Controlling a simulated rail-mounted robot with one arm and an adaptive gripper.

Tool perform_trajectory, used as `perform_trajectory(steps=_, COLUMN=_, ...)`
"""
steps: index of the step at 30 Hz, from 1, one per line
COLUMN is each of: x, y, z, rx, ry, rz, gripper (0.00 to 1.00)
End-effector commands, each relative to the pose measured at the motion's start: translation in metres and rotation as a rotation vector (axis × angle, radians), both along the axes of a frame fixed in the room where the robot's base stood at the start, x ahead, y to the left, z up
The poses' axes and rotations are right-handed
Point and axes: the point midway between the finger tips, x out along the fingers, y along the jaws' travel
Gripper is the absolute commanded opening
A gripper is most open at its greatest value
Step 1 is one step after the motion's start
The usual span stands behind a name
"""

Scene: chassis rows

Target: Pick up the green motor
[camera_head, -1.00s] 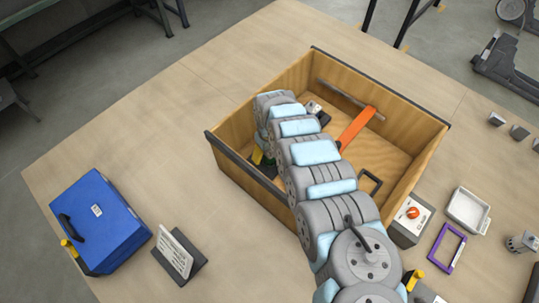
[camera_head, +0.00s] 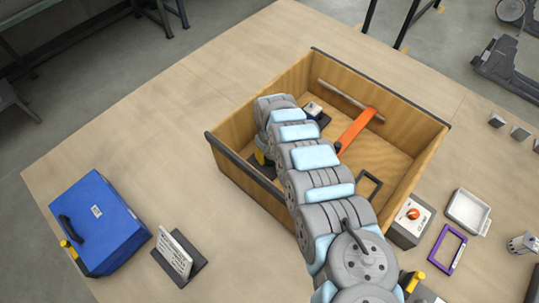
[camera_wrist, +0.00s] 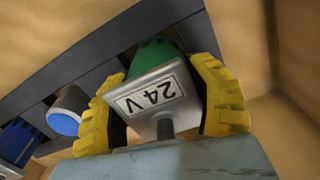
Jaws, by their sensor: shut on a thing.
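The green motor (camera_wrist: 152,56) has a green body and a pale square plate marked "24 V", with a dark shaft towards the camera. In the wrist view my gripper (camera_wrist: 160,90) has its two yellow ridged fingers closed on the plate's opposite sides. Dark slots of a rack (camera_wrist: 75,72) lie behind and left of the motor; I cannot tell whether it is clear of them.
In the wrist view, a blue and white part (camera_wrist: 68,108) and a blue part (camera_wrist: 17,142) sit at left. The crate also holds an orange bar (camera_head: 357,130). A blue toolbox (camera_head: 97,225) and a sign (camera_head: 175,253) stand left. Crate walls surround my gripper.

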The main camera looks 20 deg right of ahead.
Motion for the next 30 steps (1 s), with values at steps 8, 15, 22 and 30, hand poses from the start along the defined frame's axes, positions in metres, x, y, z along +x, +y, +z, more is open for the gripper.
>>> perform_trajectory(steps=8, x=0.001, y=-0.001, z=0.010, rx=-0.001, ry=-0.003, rz=0.001, gripper=0.17)
perform_trajectory(steps=15, x=0.001, y=-0.002, z=0.035, rx=-0.003, ry=-0.001, rz=-0.001, gripper=0.17)
perform_trajectory(steps=22, x=0.001, y=-0.002, z=0.064, rx=-0.003, ry=-0.004, rz=-0.001, gripper=0.17)
perform_trajectory(steps=30, x=0.001, y=-0.001, z=0.090, rx=-0.002, ry=-0.002, rz=0.000, gripper=0.17)
